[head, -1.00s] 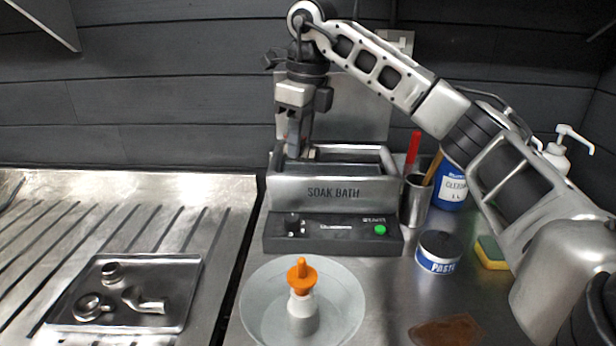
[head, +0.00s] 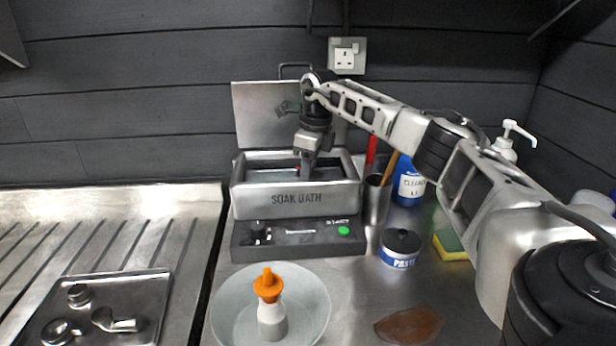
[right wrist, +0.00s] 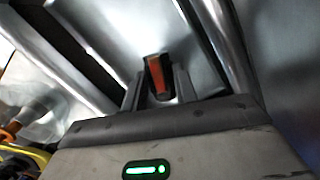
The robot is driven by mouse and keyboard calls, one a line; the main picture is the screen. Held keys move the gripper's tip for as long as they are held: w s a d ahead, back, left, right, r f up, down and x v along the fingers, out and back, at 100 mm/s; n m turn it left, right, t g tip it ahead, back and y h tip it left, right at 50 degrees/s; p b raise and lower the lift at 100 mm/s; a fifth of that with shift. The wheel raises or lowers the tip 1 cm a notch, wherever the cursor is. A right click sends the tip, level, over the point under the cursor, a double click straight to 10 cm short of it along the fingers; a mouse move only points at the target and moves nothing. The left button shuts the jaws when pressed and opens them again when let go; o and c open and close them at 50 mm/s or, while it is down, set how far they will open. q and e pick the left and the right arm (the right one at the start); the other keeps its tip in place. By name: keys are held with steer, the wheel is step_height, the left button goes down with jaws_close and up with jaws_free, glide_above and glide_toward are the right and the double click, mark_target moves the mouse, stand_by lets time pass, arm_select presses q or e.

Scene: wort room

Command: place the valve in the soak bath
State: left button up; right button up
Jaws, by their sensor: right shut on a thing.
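The soak bath (head: 334,204) is an open steel tank on a dark control base, with its lid (head: 262,112) raised behind it. My right gripper (head: 305,174) points down into the bath's opening, with its fingertips around or below rim level. In the right wrist view the gripper (right wrist: 158,92) is shut on a small dark thing with an orange-red face (right wrist: 157,74), which I take to be the valve. In the head view that thing is mostly hidden by the fingers and the bath's front wall. I cannot tell whether it touches the bath floor. My left gripper is out of view.
A plate (head: 310,312) with an orange-topped white bottle (head: 270,312) stands in front of the bath. To its right are a steel cup (head: 376,204), a paste tin (head: 400,250), a sponge (head: 452,246) and a cleaner container (head: 409,184). A metal tray (head: 152,290) holds fittings at left.

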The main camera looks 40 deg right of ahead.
mark_target(314, 175)
step_height(314, 175, down, 2)
steer(key=shift+f, duration=0.1)
steer(key=shift+a+f, duration=0.1)
steer(key=shift+f, duration=0.1)
steer(key=o, duration=1.1)
steer(key=shift+c, duration=0.2)
step_height(314, 175, up, 12)
steer(key=s, duration=0.1)
steer(key=shift+s+d, duration=0.15)
steer(key=shift+d, duration=0.2)
